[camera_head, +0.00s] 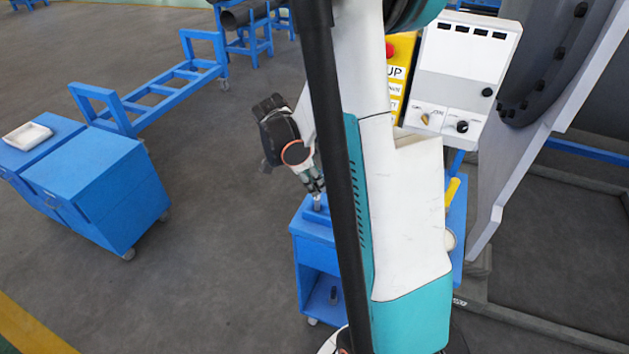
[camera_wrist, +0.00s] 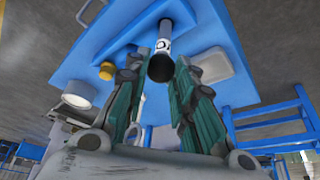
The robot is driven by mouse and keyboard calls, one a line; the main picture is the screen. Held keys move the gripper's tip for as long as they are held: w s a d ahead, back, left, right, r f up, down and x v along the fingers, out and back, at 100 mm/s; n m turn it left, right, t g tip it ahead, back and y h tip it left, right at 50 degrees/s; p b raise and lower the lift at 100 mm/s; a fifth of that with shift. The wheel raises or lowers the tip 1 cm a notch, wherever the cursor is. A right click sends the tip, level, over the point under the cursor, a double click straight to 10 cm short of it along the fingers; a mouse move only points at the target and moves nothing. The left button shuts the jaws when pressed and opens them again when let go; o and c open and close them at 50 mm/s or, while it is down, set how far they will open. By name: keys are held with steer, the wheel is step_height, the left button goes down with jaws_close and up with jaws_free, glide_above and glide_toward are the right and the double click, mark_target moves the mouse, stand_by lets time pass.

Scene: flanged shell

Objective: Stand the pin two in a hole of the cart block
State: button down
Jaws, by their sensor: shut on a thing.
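The pin in my gripper is a dark cylinder with a white marked band (camera_wrist: 163,47); I cannot read the marking for certain. In the head view a small grey piece of the pin (camera_head: 317,203) shows below the fingers, over the cart top. My gripper (camera_wrist: 161,62) is shut on the pin, with its green-padded fingers on both sides. In the head view my gripper (camera_head: 315,188) points down at the cart. The cart block looks like a raised blue bar (camera_wrist: 122,45) on the cart top, behind the pin. I cannot tell whether the pin's far end is in a hole.
The blue cart (camera_head: 312,228) stands partly behind my arm. Its top holds a yellow round piece (camera_wrist: 106,71), a white cup (camera_wrist: 77,95) and a grey tray (camera_wrist: 213,65). Blue cabinets (camera_head: 95,185) stand left, with open floor between. A grey flanged structure (camera_head: 560,110) stands right.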

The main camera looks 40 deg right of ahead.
steer(key=shift+f+b, duration=0.9)
steer(key=shift+f, duration=0.15)
steer(key=c, duration=1.3)
jaws_free()
steer(key=shift+r, duration=0.1)
steer(key=v, duration=1.2)
steer(key=shift+w, duration=0.1)
